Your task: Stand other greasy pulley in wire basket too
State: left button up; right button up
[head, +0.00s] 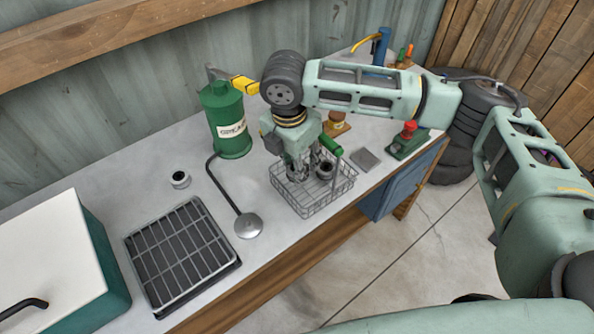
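The wire basket (304,209) stands near the front edge of the bench. A dark round pulley (325,171) shows in its right part, beside my gripper's fingers. My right gripper (301,171) points down into the basket from above. Its fingers partly hide the basket's inside, and I cannot tell whether they are apart or closed on something. My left gripper is out of view.
A green canister (228,124) with a hose leading to a round metal nozzle (249,226) stands left of the basket. A black gridded tray (183,257) and a white-lidded green box (50,250) fill the left. A flat grey plate (364,159) lies right of the basket.

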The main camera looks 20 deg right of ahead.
notch_tip(320, 180, down, 4)
jog(key=shift+r+p, duration=0.1)
jog(key=shift+p, duration=0.25)
jog(key=shift+s, duration=0.1)
jog(key=shift+f, duration=0.6)
jog(key=o, duration=1.2)
jog(key=shift+r, duration=0.25)
jog(key=r, duration=0.4)
jog(key=r+b, duration=0.1)
jog(key=r, duration=0.3)
jog(key=a+r, duration=0.1)
jog(key=r, duration=0.3)
jog(key=shift+s+a+r+b, duration=0.1)
jog(key=shift+s+r+b, duration=0.25)
jog(key=shift+b, duration=0.05)
